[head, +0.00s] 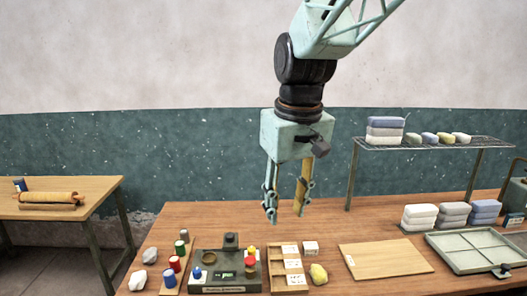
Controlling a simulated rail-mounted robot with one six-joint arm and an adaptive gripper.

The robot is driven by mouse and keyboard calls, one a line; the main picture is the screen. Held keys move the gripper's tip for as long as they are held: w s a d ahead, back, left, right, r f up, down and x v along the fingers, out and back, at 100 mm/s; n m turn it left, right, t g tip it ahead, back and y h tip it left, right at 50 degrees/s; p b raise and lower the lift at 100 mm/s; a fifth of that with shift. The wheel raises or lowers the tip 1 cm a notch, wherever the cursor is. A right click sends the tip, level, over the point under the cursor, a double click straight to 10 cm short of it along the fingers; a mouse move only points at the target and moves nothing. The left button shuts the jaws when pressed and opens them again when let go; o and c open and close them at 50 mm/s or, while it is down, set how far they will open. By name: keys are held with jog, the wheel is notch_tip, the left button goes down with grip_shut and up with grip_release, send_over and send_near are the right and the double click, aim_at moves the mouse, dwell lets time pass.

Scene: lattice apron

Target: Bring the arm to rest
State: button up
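My gripper (285,217) hangs from my arm in the head view, pointing down above the wooden table (213,218). Its two fingers stand apart, one pale green and one yellowish, with nothing seen between them. It looks clear of the table, over the area behind the compartment tray and the device. The exact height above the tabletop is hard to tell.
Below lie a dark device (225,281) with coloured knobs, a wooden compartment tray (276,259), a yellow lump (319,274), a board (385,259) and a grey divided tray (478,246). A wire rack (430,143) holding soap-like blocks stands at right. Open tabletop lies behind the board.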

jog(key=s+d+m+b, duration=0.1)
jog(key=s+d, duration=0.4)
jog(key=s, duration=0.5)
jog(key=s+d+m+t+b, duration=0.1)
jog(key=s+d, duration=0.4)
jog(key=s, duration=0.5)
jog(key=s+d+m+t+b, duration=0.1)
jog(key=s+d+m, duration=0.1)
jog(key=s+d, duration=0.3)
jog(key=s, duration=0.4)
jog(key=shift+s+d+f+m+h, duration=0.3)
jog(key=shift+s+d+f+m, duration=0.05)
jog(key=shift+s+m, duration=0.05)
jog(key=shift+f, duration=0.1)
notch_tip(320, 180, down, 13)
jog(key=b, duration=1.3)
